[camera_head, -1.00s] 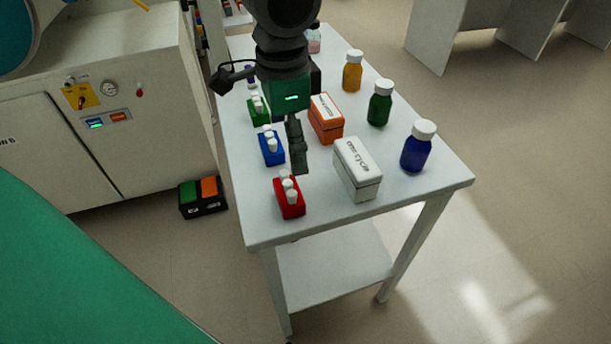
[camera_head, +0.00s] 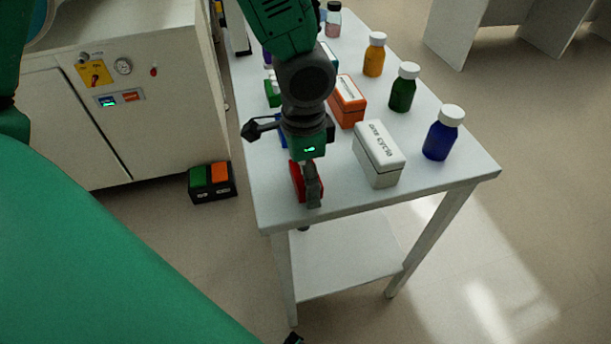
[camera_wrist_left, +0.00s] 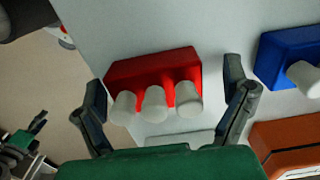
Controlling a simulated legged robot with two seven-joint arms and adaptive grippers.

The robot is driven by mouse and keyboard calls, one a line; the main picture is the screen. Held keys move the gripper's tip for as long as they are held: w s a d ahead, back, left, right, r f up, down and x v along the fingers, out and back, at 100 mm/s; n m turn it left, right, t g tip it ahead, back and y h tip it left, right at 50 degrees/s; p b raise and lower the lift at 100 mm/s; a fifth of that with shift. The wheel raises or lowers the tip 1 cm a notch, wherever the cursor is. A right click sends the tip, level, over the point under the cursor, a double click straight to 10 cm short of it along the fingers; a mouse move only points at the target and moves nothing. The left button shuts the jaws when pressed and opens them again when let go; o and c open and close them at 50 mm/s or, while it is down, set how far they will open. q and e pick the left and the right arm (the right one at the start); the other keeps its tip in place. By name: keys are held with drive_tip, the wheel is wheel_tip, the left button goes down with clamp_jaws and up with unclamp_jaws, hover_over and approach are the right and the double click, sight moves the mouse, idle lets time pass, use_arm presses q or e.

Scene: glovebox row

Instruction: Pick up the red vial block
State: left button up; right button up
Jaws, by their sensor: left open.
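The red vial block (camera_head: 296,181) stands near the table's front left corner, partly hidden behind my left gripper in the head view. In the left wrist view the red block (camera_wrist_left: 150,68) shows whole, with three white-capped vials along its near side. My left gripper (camera_head: 312,195) is above the block, pointing down. In the wrist view its two fingers (camera_wrist_left: 165,80) are open, one to each side of the block, with nothing held. A dark jointed part at the wrist view's lower left looks like my right gripper (camera_wrist_left: 22,145); its jaws are unclear.
A blue vial block (camera_wrist_left: 290,55) and an orange box (camera_wrist_left: 288,145) are beside it. A white box (camera_head: 380,155) stands right of the gripper, with blue (camera_head: 441,138), green (camera_head: 403,90) and amber (camera_head: 374,57) bottles beyond. The white table (camera_head: 340,205) has bare surface along its front edge.

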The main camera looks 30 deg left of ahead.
use_arm(q)
drive_tip(key=shift+d+r, duration=0.1)
drive_tip(key=shift+d, duration=0.15)
drive_tip(key=c, duration=1.1)
drive_tip(key=shift+d, duration=0.25)
drive_tip(key=c, duration=0.3)
drive_tip(key=shift+a+r, duration=0.1)
